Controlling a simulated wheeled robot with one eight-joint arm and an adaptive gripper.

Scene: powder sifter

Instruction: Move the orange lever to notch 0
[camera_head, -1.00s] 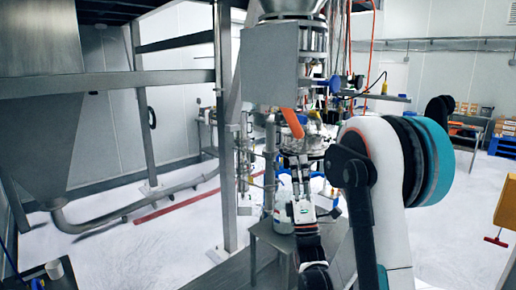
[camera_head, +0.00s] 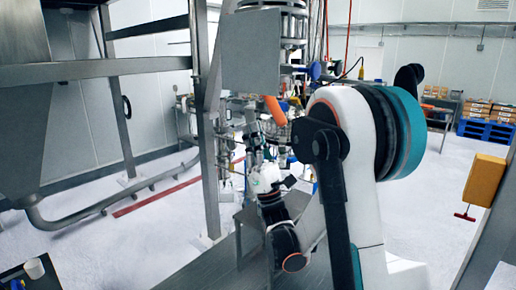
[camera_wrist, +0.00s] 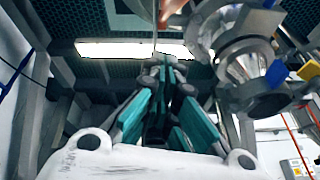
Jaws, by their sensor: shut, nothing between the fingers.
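The orange lever (camera_head: 275,110) shows in the head view, tilted, under the grey metal box of the sifter. My gripper (camera_head: 251,128) is below and to the left of the lever there, apart from it in the picture; its fingertips are small and partly lost against the machine. In the wrist view my gripper (camera_wrist: 166,62) points up with its teal-sided fingers drawn together and nothing between them. An orange-brown piece (camera_wrist: 170,9), which looks like the lever, shows at the top edge just beyond the fingertips. I cannot read the notches.
The grey box (camera_head: 250,48) hangs above the lever. A steel post (camera_head: 205,130) stands left of my gripper. Pipe fittings and a round flange (camera_wrist: 245,65) are right of the fingers in the wrist view. A low grey table (camera_head: 295,203) is below.

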